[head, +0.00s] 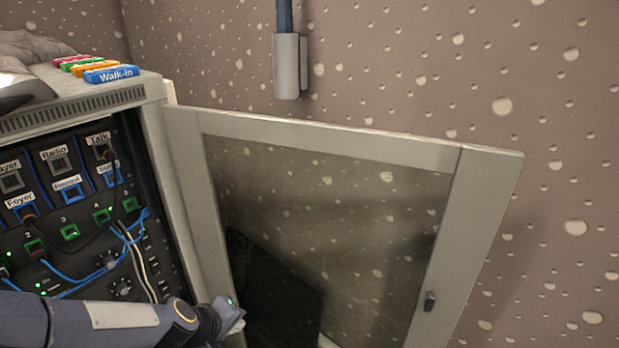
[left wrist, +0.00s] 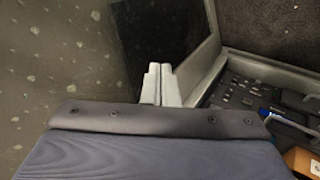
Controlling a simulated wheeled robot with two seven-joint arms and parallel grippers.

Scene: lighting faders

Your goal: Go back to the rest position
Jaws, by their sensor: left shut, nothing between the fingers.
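My left gripper (head: 232,316) is at the bottom of the head view, in front of the lower frame of the cabinet's open glass door (head: 483,200). In the left wrist view its two pale fingers (left wrist: 161,82) lie side by side, shut and empty. I cannot tell whether they touch the door frame. My left arm crosses in front of the lower part of the rack cabinet (head: 150,135) and hides some of its panel. My right gripper is not in view.
The rack panel carries labelled sockets, green ports and looped blue cables (head: 75,278). A blue "Walk-in" label block (head: 111,74) and other coloured ones lie on top. A grey wall fitting (head: 290,66) hangs behind. The door has a dark knob (head: 430,301).

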